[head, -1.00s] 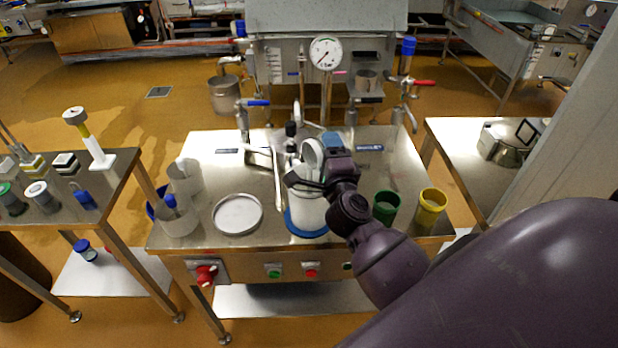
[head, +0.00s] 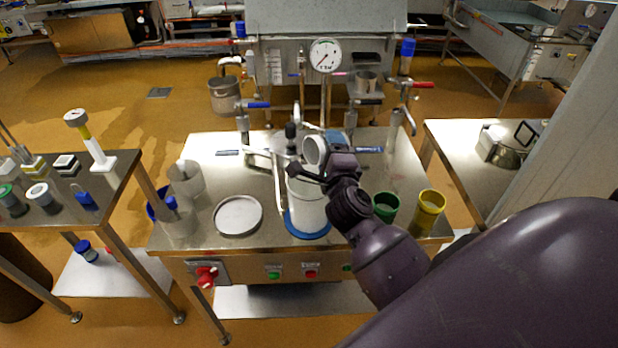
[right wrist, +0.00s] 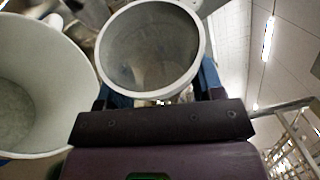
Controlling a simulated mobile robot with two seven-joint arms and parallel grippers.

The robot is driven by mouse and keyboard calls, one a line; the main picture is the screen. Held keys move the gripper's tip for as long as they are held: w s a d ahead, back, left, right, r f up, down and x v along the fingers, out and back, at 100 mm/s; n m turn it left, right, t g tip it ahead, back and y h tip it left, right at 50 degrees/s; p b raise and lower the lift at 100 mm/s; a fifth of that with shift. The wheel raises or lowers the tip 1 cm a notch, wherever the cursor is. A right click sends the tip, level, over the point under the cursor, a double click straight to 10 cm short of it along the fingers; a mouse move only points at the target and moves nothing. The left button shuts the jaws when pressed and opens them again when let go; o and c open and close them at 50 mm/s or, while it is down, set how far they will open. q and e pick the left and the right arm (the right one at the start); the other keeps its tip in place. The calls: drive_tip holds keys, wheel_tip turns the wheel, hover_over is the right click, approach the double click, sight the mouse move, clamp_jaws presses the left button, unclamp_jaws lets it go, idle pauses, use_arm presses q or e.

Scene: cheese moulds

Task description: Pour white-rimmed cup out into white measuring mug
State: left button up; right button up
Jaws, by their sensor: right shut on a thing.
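The white-rimmed cup (head: 315,150) is in my right gripper (head: 323,163), tilted, with its round mouth toward the head camera. In the right wrist view the cup (right wrist: 188,72) sits between the two blue finger pads, and its inside looks grey; I cannot tell whether anything is left in it. The white measuring mug (head: 307,212) stands upright on the table, just below the cup in the head view. My right gripper hides part of its rim. A large white vessel, which looks like this mug, shows at the left of the right wrist view (right wrist: 68,75). My left gripper is out of view.
A blue ring (head: 292,228) lies around the mug's foot. A round pale dish (head: 238,215) and clear beakers (head: 185,178) stand to the left. A green cup (head: 385,208) and a yellow cup (head: 429,212) stand to the right. Taps and a gauge (head: 325,55) rise behind.

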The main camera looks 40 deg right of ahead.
drive_tip(key=shift+d+f+m+b, duration=0.1)
drive_tip(key=shift+f+m+b, duration=0.25)
drive_tip(key=shift+m, duration=0.15)
drive_tip(key=shift+d, duration=0.1)
